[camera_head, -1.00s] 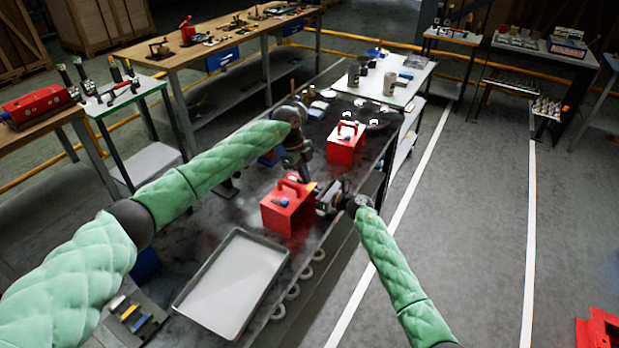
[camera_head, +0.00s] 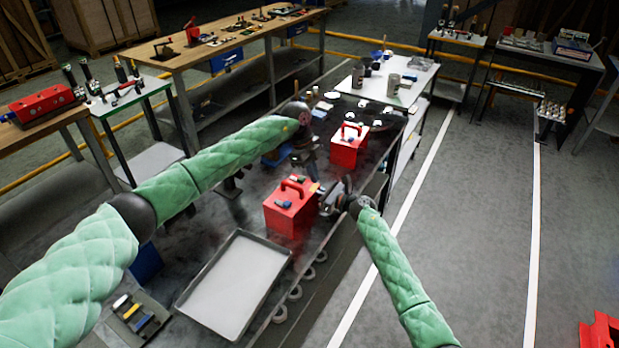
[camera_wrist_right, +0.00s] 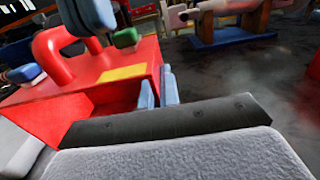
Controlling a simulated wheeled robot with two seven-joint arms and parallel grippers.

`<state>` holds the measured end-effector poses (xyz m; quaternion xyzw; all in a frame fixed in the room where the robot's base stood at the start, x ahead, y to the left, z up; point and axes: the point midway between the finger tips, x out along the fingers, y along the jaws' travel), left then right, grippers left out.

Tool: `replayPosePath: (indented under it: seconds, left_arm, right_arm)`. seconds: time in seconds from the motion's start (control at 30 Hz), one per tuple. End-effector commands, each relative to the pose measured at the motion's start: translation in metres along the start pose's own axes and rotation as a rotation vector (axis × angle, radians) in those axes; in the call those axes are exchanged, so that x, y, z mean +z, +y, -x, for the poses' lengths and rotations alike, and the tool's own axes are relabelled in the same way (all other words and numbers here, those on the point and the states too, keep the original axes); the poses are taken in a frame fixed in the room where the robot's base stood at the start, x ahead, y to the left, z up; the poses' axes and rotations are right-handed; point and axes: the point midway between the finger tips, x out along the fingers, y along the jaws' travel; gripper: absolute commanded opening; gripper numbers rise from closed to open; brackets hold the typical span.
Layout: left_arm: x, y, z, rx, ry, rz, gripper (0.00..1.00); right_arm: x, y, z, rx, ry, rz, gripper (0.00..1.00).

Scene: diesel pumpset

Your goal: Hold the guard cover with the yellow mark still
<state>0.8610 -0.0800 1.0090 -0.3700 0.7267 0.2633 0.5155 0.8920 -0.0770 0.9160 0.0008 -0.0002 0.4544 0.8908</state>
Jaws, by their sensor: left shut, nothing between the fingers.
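The guard cover (camera_head: 290,218) is a red box with a red handle on top, standing on the dark bench. Its yellow mark (camera_wrist_right: 122,72) is a patch on the top face in the right wrist view. My left gripper (camera_head: 318,184) is shut and empty, at the right edge of the cover's top; I cannot tell if it touches. My right gripper (camera_head: 330,208) is low at the cover's right side. In the right wrist view its two pale blue fingertips (camera_wrist_right: 158,90) are close together at the cover's side edge. Whether they grip it is unclear.
A second red cover (camera_head: 347,150) stands farther back on the bench. An empty metal tray (camera_head: 236,282) lies in front. A small tool tray (camera_head: 140,318) is at front left. A white table (camera_head: 405,80) stands beyond the bench.

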Motion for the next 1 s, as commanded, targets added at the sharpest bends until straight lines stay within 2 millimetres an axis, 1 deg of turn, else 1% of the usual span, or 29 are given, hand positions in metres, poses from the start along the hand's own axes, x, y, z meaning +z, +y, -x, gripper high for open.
replayPosePath:
  seconds: [0.03,0.2,0.3,0.4,0.53,0.87,0.9,0.97,1.0]
  left_arm:
    - [-0.001,0.0,0.011,-0.002,0.0,-0.002,0.0]
    - [0.0,0.0,0.045,-0.001,0.0,0.0,0.0]
    - [0.0,0.0,0.061,-0.001,0.0,0.0,0.0]
    - [-0.001,0.0,0.072,0.001,0.0,-0.001,0.0]
    - [-0.001,0.0,0.078,0.001,0.001,-0.001,0.0]
    - [-0.001,0.0,0.078,0.001,0.001,-0.001,0.0]
    - [-0.001,0.0,0.078,0.001,0.001,-0.001,0.0]
    - [-0.001,0.0,0.078,0.001,0.001,-0.001,0.0]
    - [-0.001,0.0,0.078,0.001,0.001,-0.001,0.0]
  right_arm:
    - [0.0,0.0,0.0,-0.001,0.001,-0.001,0.0]
    - [0.0,0.0,0.0,-0.001,0.001,0.0,0.0]
    - [0.0,0.0,0.0,-0.001,0.001,0.0,0.0]
    - [0.0,0.0,0.0,-0.001,0.001,0.0,0.0]
    - [0.0,0.0,0.0,-0.001,0.001,0.0,0.0]
    - [0.0,0.0,0.0,-0.001,0.001,0.0,0.0]
    - [0.0,0.0,0.0,-0.001,0.001,0.0,0.09]
    - [0.0,0.0,0.0,-0.001,0.001,0.0,0.21]
    - [0.0,0.0,0.0,-0.001,0.001,0.0,0.29]
